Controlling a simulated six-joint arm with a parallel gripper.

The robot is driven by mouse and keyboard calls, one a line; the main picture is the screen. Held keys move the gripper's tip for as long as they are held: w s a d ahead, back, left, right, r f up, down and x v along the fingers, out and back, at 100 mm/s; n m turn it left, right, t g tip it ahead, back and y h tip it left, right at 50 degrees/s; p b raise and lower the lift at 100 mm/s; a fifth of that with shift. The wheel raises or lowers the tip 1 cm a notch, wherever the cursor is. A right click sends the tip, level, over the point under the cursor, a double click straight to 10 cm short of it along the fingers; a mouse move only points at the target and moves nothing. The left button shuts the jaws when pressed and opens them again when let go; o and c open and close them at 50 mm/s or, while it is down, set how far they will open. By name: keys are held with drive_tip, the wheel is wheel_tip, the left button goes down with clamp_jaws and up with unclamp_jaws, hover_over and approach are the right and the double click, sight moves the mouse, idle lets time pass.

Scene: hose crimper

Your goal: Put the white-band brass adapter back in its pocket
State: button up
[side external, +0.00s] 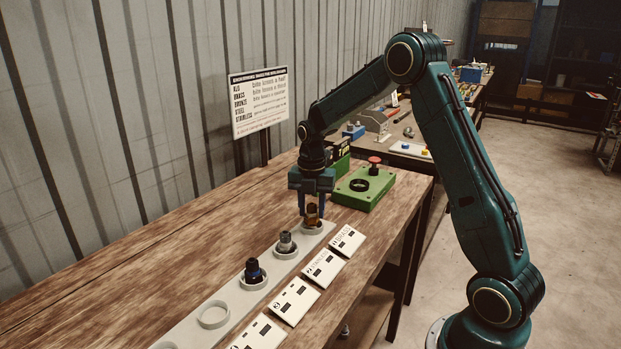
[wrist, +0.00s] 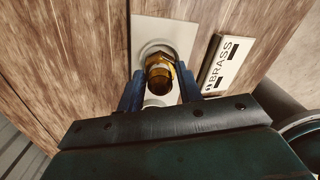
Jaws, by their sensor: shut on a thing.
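The brass adapter (side external: 312,213) is amber-gold and stands roughly upright at the far end of the pale pocket strip (side external: 232,291). My gripper (side external: 311,207) points down and is shut on it, one blue finger on each side. In the wrist view the adapter (wrist: 160,73) sits between the fingertips (wrist: 160,86), over or in a round pocket (wrist: 150,47) beside the BRASS card (wrist: 221,66). I cannot tell whether its base is fully seated. A pale patch shows on it, but the white band is not clear.
A grey adapter (side external: 285,242) and a dark blue-black adapter (side external: 254,271) stand in neighbouring pockets. A nearer pocket (side external: 213,314) is empty. Label cards (side external: 323,268) line the strip's right side. A green machine with a red button (side external: 364,187) stands behind. The bench left of the strip is clear.

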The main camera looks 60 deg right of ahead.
drive_tip(key=shift+f, duration=0.75)
drive_tip(key=o, duration=1.3)
drive_tip(key=shift+c, duration=0.2)
drive_tip(key=shift+r, duration=0.1)
wheel_tip(320, 180, up, 14)
drive_tip(key=shift+f, duration=0.2)
